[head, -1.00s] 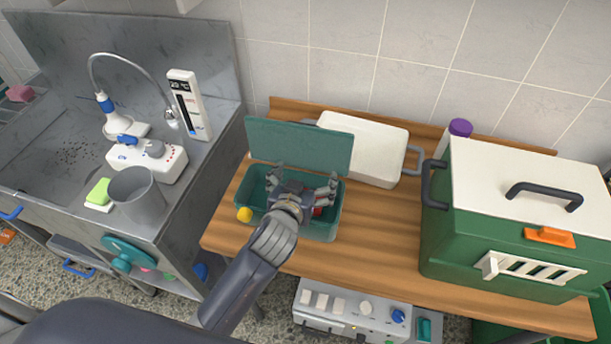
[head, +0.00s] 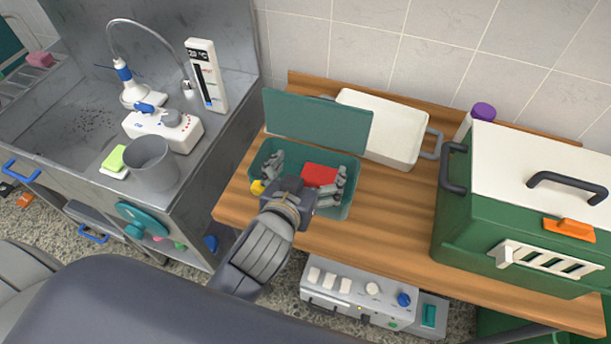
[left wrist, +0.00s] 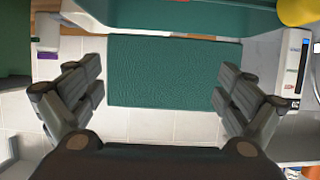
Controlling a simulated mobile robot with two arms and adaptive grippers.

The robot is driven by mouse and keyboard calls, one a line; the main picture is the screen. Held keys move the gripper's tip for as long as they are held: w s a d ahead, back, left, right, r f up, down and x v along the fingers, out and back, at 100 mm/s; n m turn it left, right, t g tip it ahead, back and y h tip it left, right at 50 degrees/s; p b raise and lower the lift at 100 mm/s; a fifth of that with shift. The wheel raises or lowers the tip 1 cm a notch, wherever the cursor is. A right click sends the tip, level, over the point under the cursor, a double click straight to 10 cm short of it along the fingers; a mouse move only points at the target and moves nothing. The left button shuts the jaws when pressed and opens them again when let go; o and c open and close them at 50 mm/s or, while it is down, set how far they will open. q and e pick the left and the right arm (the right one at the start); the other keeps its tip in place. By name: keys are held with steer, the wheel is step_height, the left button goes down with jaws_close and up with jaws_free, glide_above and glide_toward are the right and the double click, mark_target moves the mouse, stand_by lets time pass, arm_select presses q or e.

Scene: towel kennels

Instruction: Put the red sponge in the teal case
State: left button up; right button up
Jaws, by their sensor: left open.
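The teal case (head: 348,207) stands on the wooden bench with its lid (head: 318,122) raised at the back. The red sponge (head: 319,175) shows inside the case's outline, toward its right half; its underside is hidden. My left gripper (head: 305,176) is over the front of the case, fingers spread apart, with the sponge beyond its palm and not gripped. In the left wrist view the open fingers (left wrist: 158,88) hold nothing, with the lid (left wrist: 175,72) beyond them. My right gripper is not in view.
A yellow object (head: 258,187) is at the case's left front. A white tray (head: 380,125) stands behind the case on the right. A large green box (head: 500,225) fills the bench's right end. The sink unit with a grey cup (head: 152,163) is at left. Bare wood lies between case and green box.

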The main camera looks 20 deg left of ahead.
arm_select(q)
steer(key=shift+v, duration=1.25)
